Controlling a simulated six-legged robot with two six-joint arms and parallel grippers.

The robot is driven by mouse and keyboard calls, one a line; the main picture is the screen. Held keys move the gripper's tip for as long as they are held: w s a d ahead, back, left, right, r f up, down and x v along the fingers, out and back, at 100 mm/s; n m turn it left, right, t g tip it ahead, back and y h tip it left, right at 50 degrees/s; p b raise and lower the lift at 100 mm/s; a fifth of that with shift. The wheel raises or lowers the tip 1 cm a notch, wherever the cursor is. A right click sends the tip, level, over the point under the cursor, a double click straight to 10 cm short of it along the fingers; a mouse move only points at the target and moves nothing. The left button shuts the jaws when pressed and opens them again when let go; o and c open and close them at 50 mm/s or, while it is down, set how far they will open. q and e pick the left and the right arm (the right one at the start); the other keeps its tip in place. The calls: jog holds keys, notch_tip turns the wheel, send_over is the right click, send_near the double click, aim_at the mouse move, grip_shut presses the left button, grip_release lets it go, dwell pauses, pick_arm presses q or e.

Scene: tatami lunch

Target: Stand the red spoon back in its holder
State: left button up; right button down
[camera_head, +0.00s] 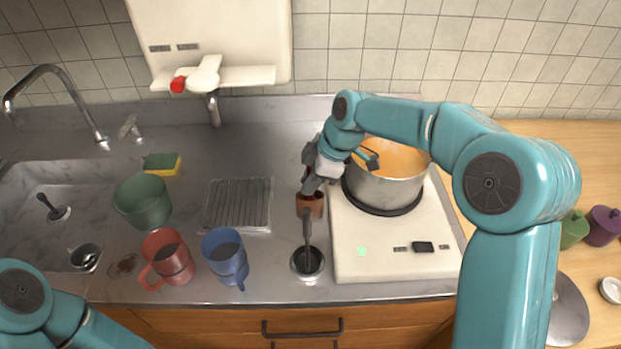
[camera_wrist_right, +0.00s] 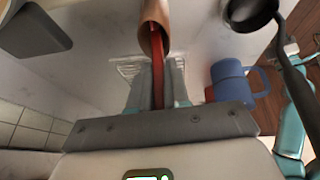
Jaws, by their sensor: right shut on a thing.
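My right gripper (camera_head: 309,186) is shut on the red spoon (camera_wrist_right: 157,78), which lies between its two fingers in the right wrist view. A terracotta-brown cylindrical holder (camera_head: 310,207) stands on the counter just left of the stove, directly below the gripper. In the right wrist view the spoon's far end reaches the mouth of the holder (camera_wrist_right: 154,22) and seems to be inside it; how deep I cannot tell.
A pot (camera_head: 385,188) sits on the stove (camera_head: 390,262) to the right. Blue (camera_head: 226,258) and red (camera_head: 167,262) mugs and a drying rack (camera_head: 238,204) stand left.

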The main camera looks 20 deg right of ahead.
jog(key=shift+f, duration=0.1)
jog(key=shift+f+b, duration=0.4)
jog(key=shift+b, duration=0.1)
jog(key=shift+c, duration=2.3)
grip_release()
jog(key=shift+r, duration=0.15)
jog(key=shift+r+p, duration=2.55)
jog(key=shift+r, duration=0.9)
